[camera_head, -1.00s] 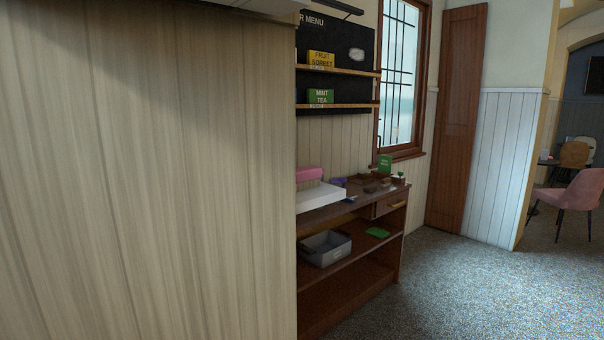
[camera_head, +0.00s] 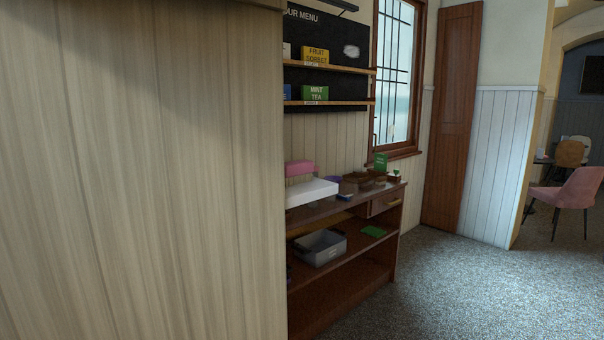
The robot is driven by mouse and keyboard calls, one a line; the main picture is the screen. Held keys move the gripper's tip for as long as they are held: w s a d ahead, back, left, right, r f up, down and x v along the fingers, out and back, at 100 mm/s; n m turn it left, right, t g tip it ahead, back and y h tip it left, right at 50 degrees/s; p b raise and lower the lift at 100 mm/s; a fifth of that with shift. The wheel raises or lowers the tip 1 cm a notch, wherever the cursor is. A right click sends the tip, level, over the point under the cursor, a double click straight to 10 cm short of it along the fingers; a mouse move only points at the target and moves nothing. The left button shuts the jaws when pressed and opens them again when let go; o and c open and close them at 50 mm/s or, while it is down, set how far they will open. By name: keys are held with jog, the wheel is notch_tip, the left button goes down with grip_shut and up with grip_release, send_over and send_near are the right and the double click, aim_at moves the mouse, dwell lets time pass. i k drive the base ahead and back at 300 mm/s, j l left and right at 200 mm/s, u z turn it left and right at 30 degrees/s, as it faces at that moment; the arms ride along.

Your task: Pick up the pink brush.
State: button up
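A pink block-like thing (camera_head: 300,168), which may be the pink brush, shows at the left end of the wooden counter (camera_head: 352,203). It has a pale band beneath it and sits behind or on a white flat box (camera_head: 311,192); I cannot tell which. Its left side is cut off by the large wooden panel. My gripper is not in view.
A large pale wooden panel (camera_head: 140,180) fills the left side, close by. A grey bin (camera_head: 320,248) sits on the shelf below. Carpeted floor (camera_head: 450,290) is clear at right.

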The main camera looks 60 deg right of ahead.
aim_at(296, 172)
jog(key=l+z, duration=0.25)
jog(key=l, duration=1.8)
